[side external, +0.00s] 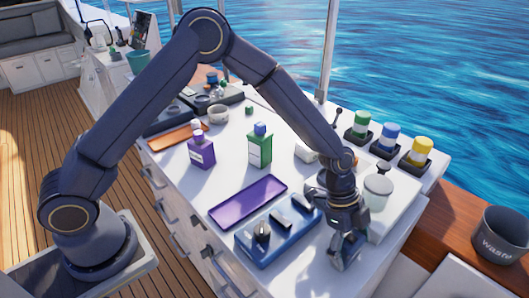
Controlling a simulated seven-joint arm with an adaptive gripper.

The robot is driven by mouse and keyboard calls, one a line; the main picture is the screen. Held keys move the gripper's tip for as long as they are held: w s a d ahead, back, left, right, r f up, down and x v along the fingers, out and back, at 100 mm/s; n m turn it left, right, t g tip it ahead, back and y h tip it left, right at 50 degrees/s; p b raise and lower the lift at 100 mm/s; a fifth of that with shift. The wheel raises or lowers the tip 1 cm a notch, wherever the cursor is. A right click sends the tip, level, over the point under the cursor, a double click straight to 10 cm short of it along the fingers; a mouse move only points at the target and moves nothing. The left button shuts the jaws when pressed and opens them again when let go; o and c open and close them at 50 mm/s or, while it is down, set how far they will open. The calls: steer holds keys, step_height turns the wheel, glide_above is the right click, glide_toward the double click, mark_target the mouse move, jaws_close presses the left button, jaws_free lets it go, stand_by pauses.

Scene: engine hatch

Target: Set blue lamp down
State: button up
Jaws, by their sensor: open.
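A blue lamp (391,131) stands upright in a black square base (383,151) on the right side of the white counter, between a green lamp (361,121) and a yellow lamp (422,146). Each of these two also stands on a black base. My gripper (342,257) points down near the counter's front right edge, beside the right end of a blue tray. It is open, with nothing seen between its fingers. It is well apart from the blue lamp, lower and to the left in the picture.
The blue tray (244,241) holds several dark items. A purple tray (248,202), a purple bottle (202,152), a green bottle (260,148) and a lidded jar (378,190) stand on the counter. A grey waste bin (501,236) is at far right. Water lies beyond.

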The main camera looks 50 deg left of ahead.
steer(key=s+a+r+n+t+y, duration=0.1)
steer(key=a+r+n, duration=0.1)
steer(key=a+r, duration=0.55)
steer(key=s+a+r+n+t+y, duration=0.15)
steer(key=a+r, duration=0.25)
steer(key=r, duration=0.6)
steer(key=s+a+r+n+t+y, duration=0.1)
steer(key=s+a+r+n, duration=0.2)
steer(key=s+a+n, duration=0.4)
steer(key=s+a+r+n+t+y, duration=0.1)
steer(key=s+a+r+n+t, duration=0.1)
steer(key=s+a+n, duration=0.5)
steer(key=s+a+r, duration=0.1)
steer(key=s+a, duration=0.2)
steer(key=shift+s+a+r, duration=0.25)
steer(key=shift+r, duration=0.1)
steer(key=shift+n, duration=0.25)
